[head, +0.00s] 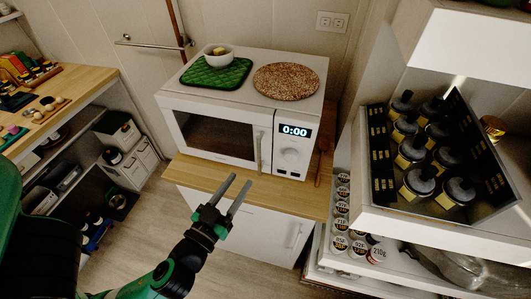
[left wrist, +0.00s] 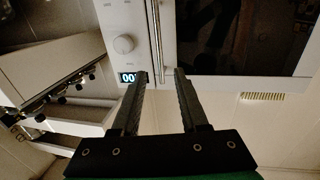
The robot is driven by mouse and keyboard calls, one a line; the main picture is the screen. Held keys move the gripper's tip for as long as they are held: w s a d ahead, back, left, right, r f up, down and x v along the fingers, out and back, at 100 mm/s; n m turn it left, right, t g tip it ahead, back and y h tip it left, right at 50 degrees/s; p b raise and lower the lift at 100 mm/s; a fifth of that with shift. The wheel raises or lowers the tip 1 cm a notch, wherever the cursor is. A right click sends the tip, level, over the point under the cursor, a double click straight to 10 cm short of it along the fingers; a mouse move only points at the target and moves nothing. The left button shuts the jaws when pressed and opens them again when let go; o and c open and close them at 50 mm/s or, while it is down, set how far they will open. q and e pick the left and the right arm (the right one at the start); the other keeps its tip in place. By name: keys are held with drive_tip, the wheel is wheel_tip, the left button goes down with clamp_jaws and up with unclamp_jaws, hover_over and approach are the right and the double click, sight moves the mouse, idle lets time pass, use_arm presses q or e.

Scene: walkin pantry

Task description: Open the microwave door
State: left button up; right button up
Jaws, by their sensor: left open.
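The white microwave (head: 222,128) stands on a wooden-topped cabinet in the head view, and its door, with a dark window (head: 214,136), looks shut. Its upright bar handle (head: 258,152) is at the door's right edge, beside the panel showing 0:00. My left gripper (head: 240,181) is open and empty, in front of the microwave and just below the handle in the picture. In the left wrist view the handle (left wrist: 157,40) lines up between the two open fingers (left wrist: 161,74), and no contact with it shows. My right gripper is not in view.
A green mat (head: 217,75) with a white bowl and a brown speckled round board (head: 286,82) lie on top of the microwave. A white shelf with a tray of bottles (head: 417,150) stands close on the right. Open floor lies at the left front.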

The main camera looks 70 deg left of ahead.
sight(258, 154)
use_arm(q)
drive_tip(key=p+x, duration=0.1)
drive_tip(key=x, duration=1)
drive_tip(key=shift+w+a+r, duration=0.1)
drive_tip(key=shift+w+r, duration=0.05)
drive_tip(key=shift+w+a, duration=0.15)
drive_tip(key=shift+w, duration=0.05)
drive_tip(key=shift+c, duration=0.3)
clamp_jaws()
idle(0.6)
